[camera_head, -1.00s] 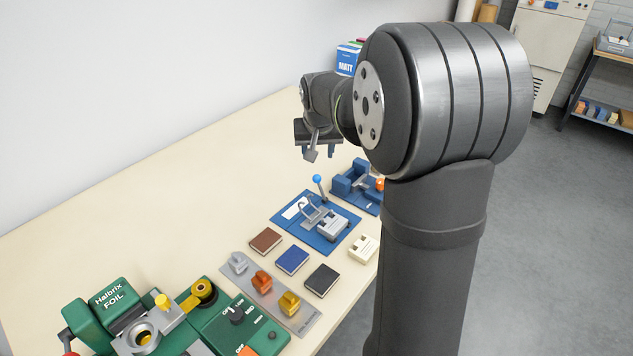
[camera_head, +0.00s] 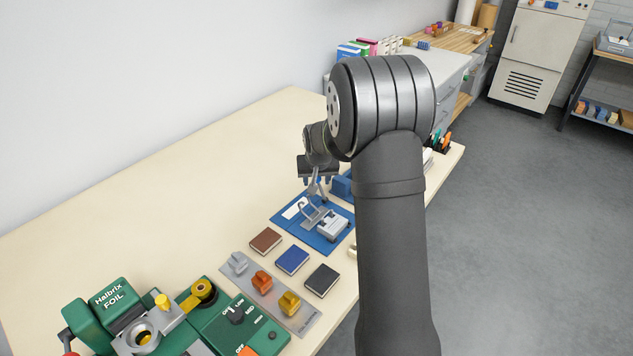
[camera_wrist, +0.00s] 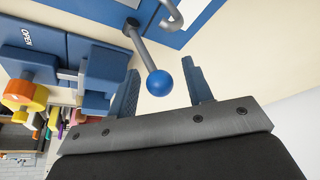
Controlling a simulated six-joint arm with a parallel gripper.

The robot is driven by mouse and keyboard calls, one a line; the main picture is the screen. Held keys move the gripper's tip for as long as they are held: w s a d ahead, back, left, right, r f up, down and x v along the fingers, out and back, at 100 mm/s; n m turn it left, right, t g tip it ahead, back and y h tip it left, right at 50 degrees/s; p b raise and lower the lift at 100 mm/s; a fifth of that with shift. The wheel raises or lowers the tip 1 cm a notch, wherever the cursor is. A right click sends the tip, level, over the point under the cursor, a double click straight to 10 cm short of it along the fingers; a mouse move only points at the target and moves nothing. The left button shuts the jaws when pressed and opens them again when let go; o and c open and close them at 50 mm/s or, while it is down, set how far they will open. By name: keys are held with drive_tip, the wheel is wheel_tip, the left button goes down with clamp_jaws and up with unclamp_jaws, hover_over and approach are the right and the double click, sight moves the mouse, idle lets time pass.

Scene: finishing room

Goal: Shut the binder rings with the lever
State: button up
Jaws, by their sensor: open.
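The binder (camera_head: 289,220) lies open and flat on the table as a blue board with a metal ring mechanism (camera_head: 315,213) in its middle. In the wrist view a curved metal ring (camera_wrist: 173,22) shows at the top; whether the rings are fully open I cannot tell. The lever (camera_wrist: 141,47) is a grey rod ending in a blue ball (camera_wrist: 159,82). My gripper (camera_wrist: 165,85) is open, and the ball appears between its two blue fingers, with gaps on both sides. In the head view my gripper (camera_head: 313,184) hangs above the lever end and partly hides it.
Brown, blue and black booklets (camera_head: 292,260) lie nearer, then a grey plate with coloured stamps (camera_head: 262,281) and a green foil machine (camera_head: 150,325). The table's left part is clear.

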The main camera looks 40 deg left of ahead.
drive_tip(key=shift+x, duration=0.9)
clamp_jaws()
drive_tip(key=shift+d, duration=0.1)
drive_tip(key=shift+s+d+r+y, duration=0.15)
drive_tip(key=shift+d+y, duration=0.1)
drive_tip(key=shift+y, duration=0.4)
drive_tip(key=shift+w+d+r+y, duration=0.1)
drive_tip(key=shift+d+r+y, duration=0.15)
drive_tip(key=shift+y, duration=0.4)
drive_tip(key=shift+d, duration=0.1)
